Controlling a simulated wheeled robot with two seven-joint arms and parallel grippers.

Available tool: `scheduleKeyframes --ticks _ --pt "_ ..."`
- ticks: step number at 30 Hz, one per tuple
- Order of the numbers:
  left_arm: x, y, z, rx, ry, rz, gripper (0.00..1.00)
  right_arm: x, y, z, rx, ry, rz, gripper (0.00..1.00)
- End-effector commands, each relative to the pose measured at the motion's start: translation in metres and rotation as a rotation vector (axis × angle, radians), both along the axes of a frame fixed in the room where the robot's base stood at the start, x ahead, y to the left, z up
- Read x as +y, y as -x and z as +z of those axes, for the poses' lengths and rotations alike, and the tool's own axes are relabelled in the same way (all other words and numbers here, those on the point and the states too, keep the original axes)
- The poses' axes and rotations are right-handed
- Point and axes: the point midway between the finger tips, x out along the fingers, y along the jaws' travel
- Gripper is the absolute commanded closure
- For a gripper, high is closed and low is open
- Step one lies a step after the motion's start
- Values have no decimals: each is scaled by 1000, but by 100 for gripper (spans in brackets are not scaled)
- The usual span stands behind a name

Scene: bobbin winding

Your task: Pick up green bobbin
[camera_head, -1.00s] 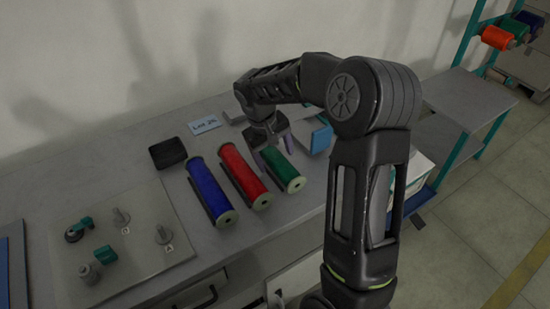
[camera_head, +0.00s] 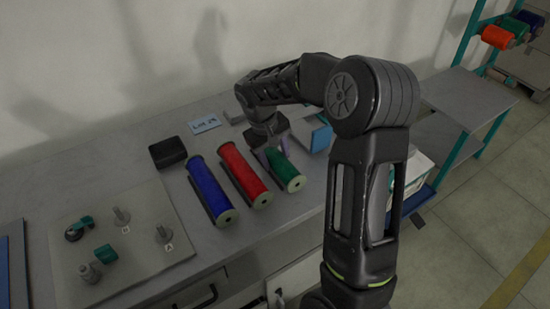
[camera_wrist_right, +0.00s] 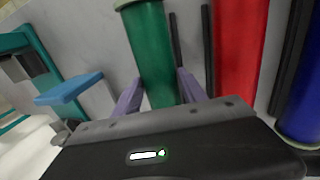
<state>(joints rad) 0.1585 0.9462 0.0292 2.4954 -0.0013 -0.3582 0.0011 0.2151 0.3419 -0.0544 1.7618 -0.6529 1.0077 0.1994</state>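The green bobbin (camera_head: 287,174) lies on the bench at the right end of a row of three bobbins. My right gripper (camera_head: 274,155) is lowered over its far part. In the right wrist view its two purple fingers (camera_wrist_right: 159,88) stand on either side of the green bobbin (camera_wrist_right: 151,45), close to its edges. I see no clear grip, and the bobbin still lies on the bench. The part under the palm is hidden. My left gripper is not in view.
A red bobbin (camera_head: 244,175) and a blue bobbin (camera_head: 211,190) lie to the left. A black box (camera_head: 168,152) and a plate with pegs (camera_head: 140,240) are further left. A blue-faced object (camera_head: 321,138) stands close to the right of the gripper.

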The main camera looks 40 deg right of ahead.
Motion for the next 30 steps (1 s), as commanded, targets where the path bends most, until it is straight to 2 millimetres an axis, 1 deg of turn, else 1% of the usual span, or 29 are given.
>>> scheduleKeyframes --ticks 1,2,17,26,30 --pt "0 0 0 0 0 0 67 0 0 0 0 0 0 56" --pt "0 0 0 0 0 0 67 0 0 0 0 0 0 59" --pt "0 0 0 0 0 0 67 0 0 0 0 0 0 100" --pt "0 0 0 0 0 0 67 0 0 1 -1 0 0 100" --pt "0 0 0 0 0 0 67 0 -1 11 -4 0 0 100"
